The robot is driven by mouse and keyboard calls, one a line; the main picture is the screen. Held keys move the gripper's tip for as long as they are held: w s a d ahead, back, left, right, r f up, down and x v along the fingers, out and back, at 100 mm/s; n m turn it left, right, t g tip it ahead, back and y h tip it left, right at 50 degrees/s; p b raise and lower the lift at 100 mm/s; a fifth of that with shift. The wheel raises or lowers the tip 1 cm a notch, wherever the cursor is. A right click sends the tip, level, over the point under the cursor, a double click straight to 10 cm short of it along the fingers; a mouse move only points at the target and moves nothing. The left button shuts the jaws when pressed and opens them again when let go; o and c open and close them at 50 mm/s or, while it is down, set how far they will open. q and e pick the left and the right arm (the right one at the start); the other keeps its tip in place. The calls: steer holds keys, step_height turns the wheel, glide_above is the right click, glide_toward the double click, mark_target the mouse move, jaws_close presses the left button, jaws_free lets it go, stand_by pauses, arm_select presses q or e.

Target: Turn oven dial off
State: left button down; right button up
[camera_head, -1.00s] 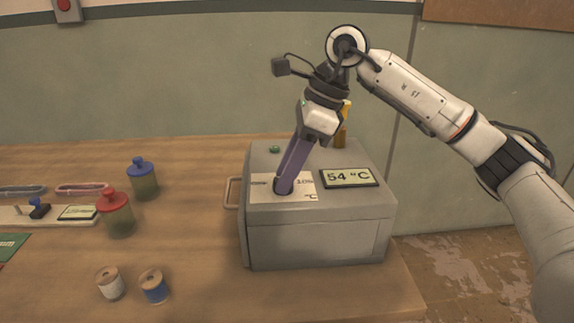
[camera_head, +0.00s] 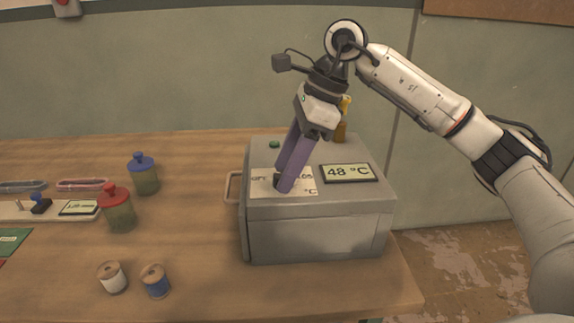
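The oven (camera_head: 315,232) is a grey box on the table's right part, with a lit display (camera_head: 347,173) reading 48 °C on top. Its dark dial (camera_head: 278,181) sits on a white scale plate (camera_head: 304,185) marked OFF at the left; the fingers partly hide it. My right gripper (camera_head: 283,183) reaches down from above, its two purple fingers seen apart with their tips at the dial. I cannot tell whether they press on it. The dial's pointer direction is hidden. My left gripper is not in view.
A blue-lidded jar (camera_head: 145,178) and a red-lidded jar (camera_head: 117,210) stand left of the oven. Two thread spools (camera_head: 155,281) stand at the front. Bare table (camera_head: 195,235) lies between the jars and the oven.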

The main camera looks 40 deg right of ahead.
steer(key=shift+r, duration=0.1)
steer(key=v, duration=1)
steer(key=shift+p, duration=0.35)
